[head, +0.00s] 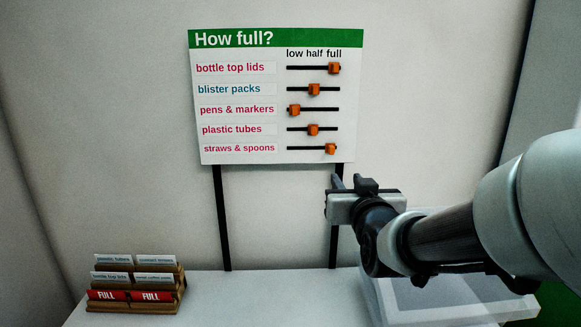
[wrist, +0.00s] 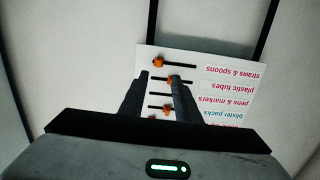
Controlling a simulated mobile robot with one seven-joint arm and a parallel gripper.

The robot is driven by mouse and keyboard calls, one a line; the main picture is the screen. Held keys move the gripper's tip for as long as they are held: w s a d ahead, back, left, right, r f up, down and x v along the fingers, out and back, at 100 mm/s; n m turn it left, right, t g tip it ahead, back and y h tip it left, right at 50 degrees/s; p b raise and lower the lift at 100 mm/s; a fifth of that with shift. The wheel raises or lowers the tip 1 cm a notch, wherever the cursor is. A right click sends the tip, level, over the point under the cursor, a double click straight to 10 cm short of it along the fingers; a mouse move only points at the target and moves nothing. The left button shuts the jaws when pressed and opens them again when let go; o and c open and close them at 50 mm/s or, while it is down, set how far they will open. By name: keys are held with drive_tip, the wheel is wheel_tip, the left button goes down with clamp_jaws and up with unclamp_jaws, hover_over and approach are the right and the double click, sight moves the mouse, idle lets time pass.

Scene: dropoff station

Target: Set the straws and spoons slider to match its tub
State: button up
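The "How full?" board (head: 240,156) stands upright on two black posts, with low, half and full columns. The straws & spoons slider (head: 331,148) is an orange knob near the right end of the bottom track, under "full". My gripper (head: 346,179) is just below the board's lower right corner. In the wrist view the board is upside down, and the straws & spoons knob (wrist: 159,62) shows just beyond the fingertips of my gripper (wrist: 160,76). The fingers are apart with nothing held between them. I cannot make out a straws and spoons tub.
Other knobs are bottle top lids (head: 334,68) at full, blister packs (head: 314,90) and plastic tubes (head: 313,130) at half, and pens & markers (head: 294,110) at low. A wooden card holder (head: 140,306) stands front left. A pale tray (head: 385,303) lies beneath my arm.

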drive_tip(key=w+t, duration=0.1)
approach(332, 151)
drive_tip(key=w, duration=0.9)
drive_tip(key=shift+p, duration=0.35)
clamp_jaws()
